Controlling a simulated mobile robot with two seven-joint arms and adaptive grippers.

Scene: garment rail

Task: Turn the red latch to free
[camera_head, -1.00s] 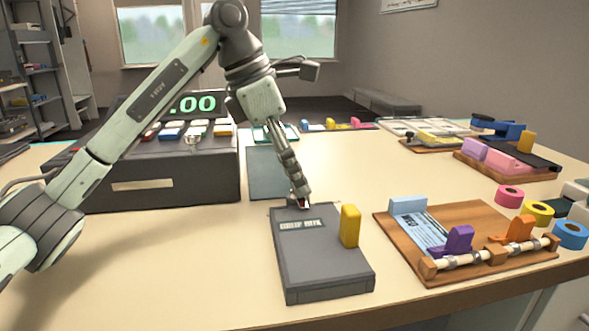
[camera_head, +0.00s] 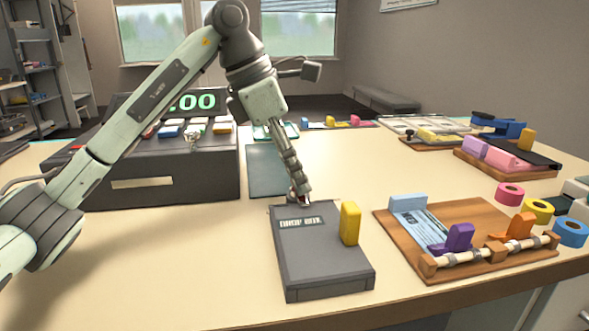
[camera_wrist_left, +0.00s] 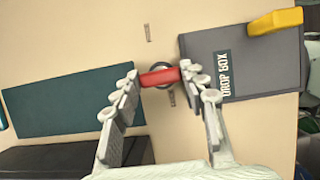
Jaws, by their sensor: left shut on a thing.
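The red latch (camera_wrist_left: 160,77) is a short bar on a round grey pivot, beside the drop box edge in the left wrist view. My left gripper (camera_wrist_left: 161,72) is shut on the latch, with one fingertip at each end of the bar. In the head view my left gripper (camera_head: 301,194) points down at the far edge of the grey drop box (camera_head: 325,262). There its fingers hide most of the latch. Short marks show on the table on two sides of the pivot in the wrist view. My right gripper is not in view.
A yellow block (camera_head: 350,223) stands on the drop box. A wooden board (camera_head: 480,215) with purple and orange clips lies to the right, near several tape rolls. A dark register (camera_head: 150,165) stands left. A dark green mat (camera_head: 266,172) lies behind my gripper.

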